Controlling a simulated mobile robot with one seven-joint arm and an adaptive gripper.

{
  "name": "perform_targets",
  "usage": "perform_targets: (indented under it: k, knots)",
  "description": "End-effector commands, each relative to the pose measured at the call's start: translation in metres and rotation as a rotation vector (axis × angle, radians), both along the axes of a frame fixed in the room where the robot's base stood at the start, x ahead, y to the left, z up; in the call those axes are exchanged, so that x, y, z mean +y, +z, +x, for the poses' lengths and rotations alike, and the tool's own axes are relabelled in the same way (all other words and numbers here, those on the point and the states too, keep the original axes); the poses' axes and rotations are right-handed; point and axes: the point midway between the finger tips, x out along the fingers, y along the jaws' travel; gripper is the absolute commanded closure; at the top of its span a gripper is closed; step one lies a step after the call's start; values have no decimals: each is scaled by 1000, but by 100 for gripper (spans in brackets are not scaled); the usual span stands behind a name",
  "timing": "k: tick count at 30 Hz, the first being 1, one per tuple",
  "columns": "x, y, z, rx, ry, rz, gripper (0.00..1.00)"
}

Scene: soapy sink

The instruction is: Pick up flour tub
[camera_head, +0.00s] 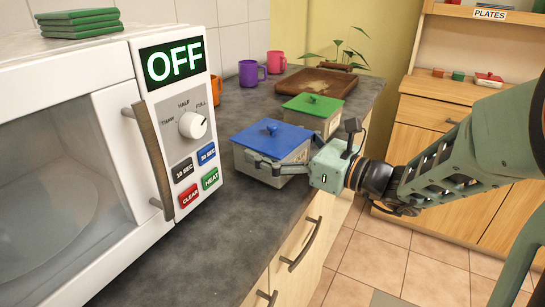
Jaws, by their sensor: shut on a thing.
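The far finger is hidden. A similar tub with a green lid (313,106) stands just behind it. No readable label shows which tub is flour. I cannot tell whether the blue-lidded tub is lifted off the counter.
A white microwave (120,120) reading OFF fills the left, with green pads (80,22) on top. Purple (249,72), pink (277,62) and orange mugs and a brown tray (317,83) sit at the back. The front counter (200,250) is clear. A wooden cabinet (425,110) stands right.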

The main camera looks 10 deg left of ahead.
Motion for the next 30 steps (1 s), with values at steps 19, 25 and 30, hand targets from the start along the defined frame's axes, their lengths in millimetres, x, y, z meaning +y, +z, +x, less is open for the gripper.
perform_targets:
  k: [19,25,30]
  knots:
    - [0,51,0,-8,0,1,68]
    - [0,86,0,-6,1,1,68]
    - [0,100,0,-5,1,1,68]
